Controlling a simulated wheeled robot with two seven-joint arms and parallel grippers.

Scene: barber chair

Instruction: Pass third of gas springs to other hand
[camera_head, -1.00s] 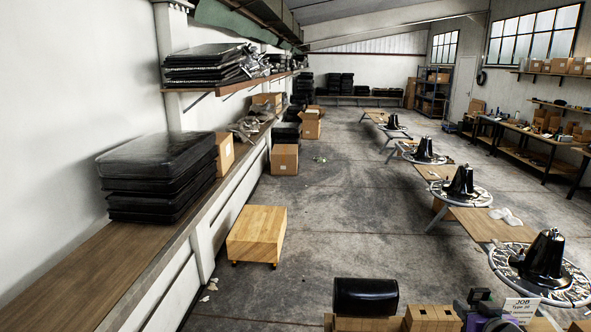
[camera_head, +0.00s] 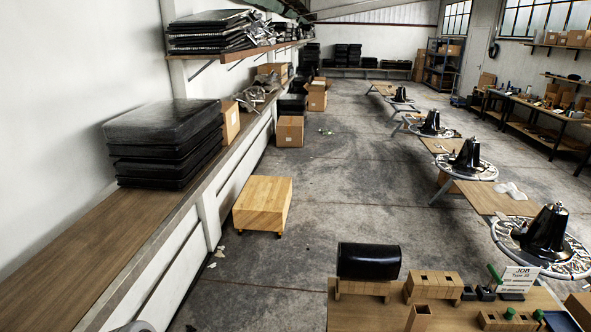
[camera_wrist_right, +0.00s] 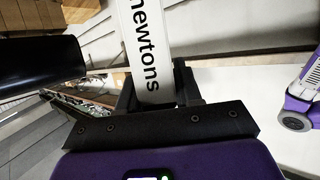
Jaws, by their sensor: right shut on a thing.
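My right gripper (camera_wrist_right: 155,92) shows only in the right wrist view, its black jaws shut on a white cylinder, a gas spring (camera_wrist_right: 146,45), with the printed word "newtons". No gripper shows in the head view now. A purple and grey part of my own body stands at the right edge of the wrist view, and I cannot tell which part it is.
A wooden box (camera_head: 262,205) stands on the floor. The left bench (camera_head: 90,255) is bare near me. The floor between is mostly clear.

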